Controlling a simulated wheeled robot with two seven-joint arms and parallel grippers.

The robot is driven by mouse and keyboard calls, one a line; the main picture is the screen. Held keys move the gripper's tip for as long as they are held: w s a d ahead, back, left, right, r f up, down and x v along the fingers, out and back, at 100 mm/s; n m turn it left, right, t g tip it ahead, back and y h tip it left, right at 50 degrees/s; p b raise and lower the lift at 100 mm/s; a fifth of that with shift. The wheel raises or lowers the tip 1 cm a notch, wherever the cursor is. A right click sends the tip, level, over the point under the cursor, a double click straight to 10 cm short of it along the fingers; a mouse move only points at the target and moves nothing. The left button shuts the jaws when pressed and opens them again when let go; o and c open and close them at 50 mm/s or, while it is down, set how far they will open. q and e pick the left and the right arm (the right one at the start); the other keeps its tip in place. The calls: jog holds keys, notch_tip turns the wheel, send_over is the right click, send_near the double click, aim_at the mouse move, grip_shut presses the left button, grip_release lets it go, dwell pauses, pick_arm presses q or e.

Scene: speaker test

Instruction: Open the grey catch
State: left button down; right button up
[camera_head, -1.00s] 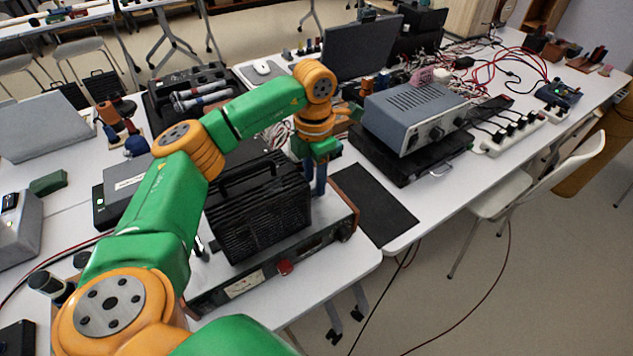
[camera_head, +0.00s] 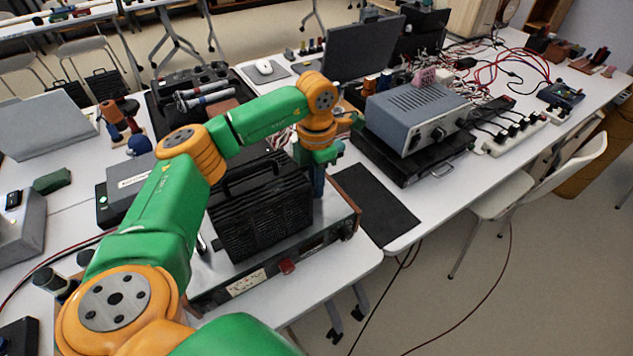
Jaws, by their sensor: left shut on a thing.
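A black ribbed box (camera_head: 262,208) with a top handle stands on a wide, flat grey-topped unit (camera_head: 335,205) at the table's front edge. My left arm reaches over the box from the left. My right gripper is not in view.
A grey-blue instrument (camera_head: 416,115) sits on a black unit to the right, with a power strip (camera_head: 515,135) and tangled cables beyond. A black mat (camera_head: 372,205) lies clear beside the box. A white chair (camera_head: 540,180) is at the right.

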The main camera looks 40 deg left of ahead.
pick_arm(q)
jog(key=m, duration=0.3)
jog(key=shift+m, duration=0.4)
jog(key=m, duration=0.4)
jog(key=shift+m, duration=0.3)
jog(key=m, duration=0.4)
jog(key=shift+m, duration=2.1)
jog(key=shift+r, duration=0.1)
jog(key=c, duration=0.9)
grip_release()
